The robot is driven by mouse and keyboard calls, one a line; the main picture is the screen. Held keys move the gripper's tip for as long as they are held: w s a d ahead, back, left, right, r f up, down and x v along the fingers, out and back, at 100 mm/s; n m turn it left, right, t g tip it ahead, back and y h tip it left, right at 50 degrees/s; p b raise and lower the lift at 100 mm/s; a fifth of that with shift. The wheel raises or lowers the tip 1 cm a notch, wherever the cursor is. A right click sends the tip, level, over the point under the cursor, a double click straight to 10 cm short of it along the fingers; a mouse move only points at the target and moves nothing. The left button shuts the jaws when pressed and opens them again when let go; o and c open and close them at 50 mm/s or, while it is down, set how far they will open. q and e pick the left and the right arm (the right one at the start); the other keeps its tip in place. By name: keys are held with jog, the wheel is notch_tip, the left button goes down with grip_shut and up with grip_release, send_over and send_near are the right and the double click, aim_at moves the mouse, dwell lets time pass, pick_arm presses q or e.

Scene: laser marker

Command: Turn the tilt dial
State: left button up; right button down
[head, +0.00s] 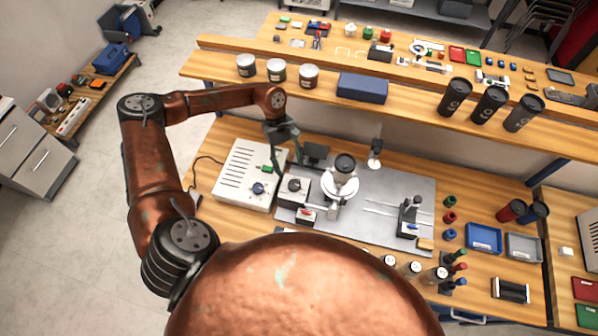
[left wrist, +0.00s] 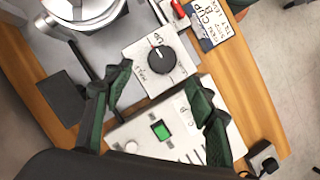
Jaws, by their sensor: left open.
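The black dial (head: 294,185) sits on top of a small white box (head: 287,197) at the left of the grey plate. My left gripper (head: 286,162) hangs just behind and above the dial. In the left wrist view its two dark green fingers (left wrist: 157,77) are spread apart, with the dial showing beyond and between their tips. Nothing is held, and I see no contact. My right gripper is out of view.
A dark square plate (head: 316,151) and a round stage (head: 340,187) stand close on the right. A shelf (head: 225,72) runs behind.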

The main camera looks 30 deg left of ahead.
aim_at(294, 184)
pick_arm(q)
jog(key=x, duration=0.1)
jog(key=p+x, duration=0.1)
jog(key=x, duration=0.2)
jog(key=shift+s+d+f, duration=0.1)
jog(key=shift+s+f, duration=0.15)
jog(key=shift+s, duration=0.15)
jog(key=shift+w+p+x, duration=0.2)
jog(key=shift+p+x, duration=0.15)
jog(key=shift+x, duration=0.65)
jog(key=shift+s+d+f, duration=0.1)
jog(key=shift+f, duration=0.3)
jog(key=c, duration=0.4)
jog(key=shift+c, duration=1.4)
jog(key=c, duration=0.4)
jog(key=shift+c, duration=0.2)
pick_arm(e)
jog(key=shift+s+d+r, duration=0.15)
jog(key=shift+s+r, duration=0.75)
